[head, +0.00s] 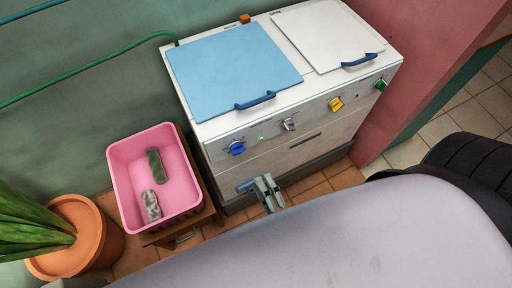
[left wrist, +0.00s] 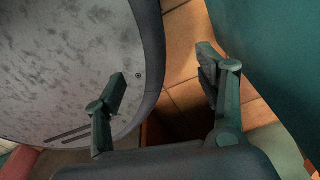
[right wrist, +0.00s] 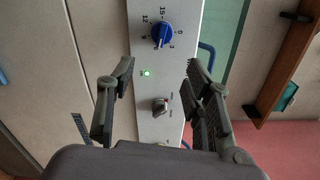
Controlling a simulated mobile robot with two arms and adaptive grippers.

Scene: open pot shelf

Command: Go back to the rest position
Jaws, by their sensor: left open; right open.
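My right gripper (head: 268,191) shows in the head view, low by the front of a white twin-lid machine (head: 290,150). In the right wrist view the fingers of this gripper (right wrist: 160,72) are apart with nothing between them, and the machine's control panel (right wrist: 158,95) lies beyond. My left gripper (left wrist: 160,76) shows only in the left wrist view, with fingers apart and empty over floor tiles; it is out of the head view.
The machine has a blue lid (head: 225,70) and a white lid (head: 325,38), both down. A pink basket (head: 130,178) with two sock-like items stands on a wooden stand. A potted plant (head: 80,240) is at left, a pink wall (head: 420,70) at right.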

